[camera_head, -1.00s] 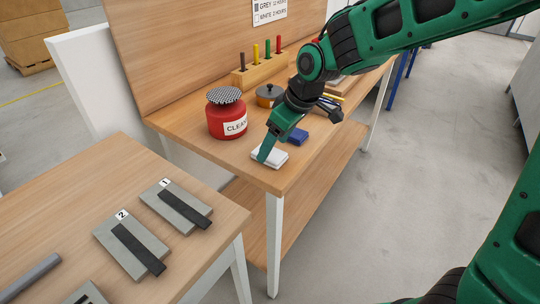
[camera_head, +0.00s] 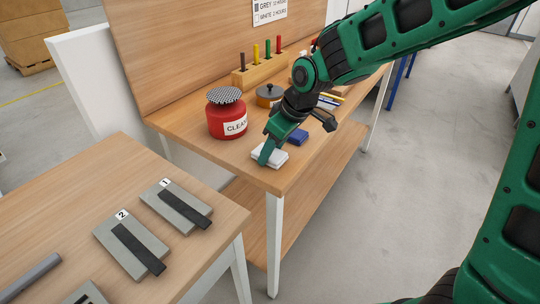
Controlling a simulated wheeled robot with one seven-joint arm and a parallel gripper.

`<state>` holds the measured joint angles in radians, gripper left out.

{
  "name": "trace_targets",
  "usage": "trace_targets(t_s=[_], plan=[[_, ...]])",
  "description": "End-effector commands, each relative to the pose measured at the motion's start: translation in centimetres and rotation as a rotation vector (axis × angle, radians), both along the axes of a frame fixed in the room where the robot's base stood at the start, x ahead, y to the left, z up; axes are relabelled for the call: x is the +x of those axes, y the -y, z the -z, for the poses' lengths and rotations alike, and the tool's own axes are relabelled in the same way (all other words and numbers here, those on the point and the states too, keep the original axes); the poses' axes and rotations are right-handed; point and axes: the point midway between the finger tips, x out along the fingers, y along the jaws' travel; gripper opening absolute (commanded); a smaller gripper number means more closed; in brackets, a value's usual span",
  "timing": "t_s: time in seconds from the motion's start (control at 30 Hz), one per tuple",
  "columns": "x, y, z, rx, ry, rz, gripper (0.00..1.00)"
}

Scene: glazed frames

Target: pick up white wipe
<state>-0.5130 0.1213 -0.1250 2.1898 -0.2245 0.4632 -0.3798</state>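The white wipe (camera_head: 278,159) is a small pale folded pad lying near the front corner of the wooden workbench (camera_head: 235,157). My gripper (camera_head: 265,156) reaches down over it from the upper right. A green finger covers the wipe's left part and appears to touch it or sit just above it. The second finger is hidden, so I cannot see the gap between the fingers or whether the wipe is held.
A blue pad (camera_head: 298,137) lies just behind the wipe. A red CLEAN container (camera_head: 226,118) stands to the left, with a small grey pot (camera_head: 268,95) and a wooden block of coloured pegs (camera_head: 262,72) behind. A nearer table (camera_head: 75,195) holds numbered grey plates (camera_head: 178,205).

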Motion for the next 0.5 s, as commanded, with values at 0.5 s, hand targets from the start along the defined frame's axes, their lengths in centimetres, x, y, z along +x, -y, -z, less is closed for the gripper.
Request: trace_targets(t_s=[0.5], plan=[[0.1,0.0,-1.3,0.002,0.003,0.0,0.25]])
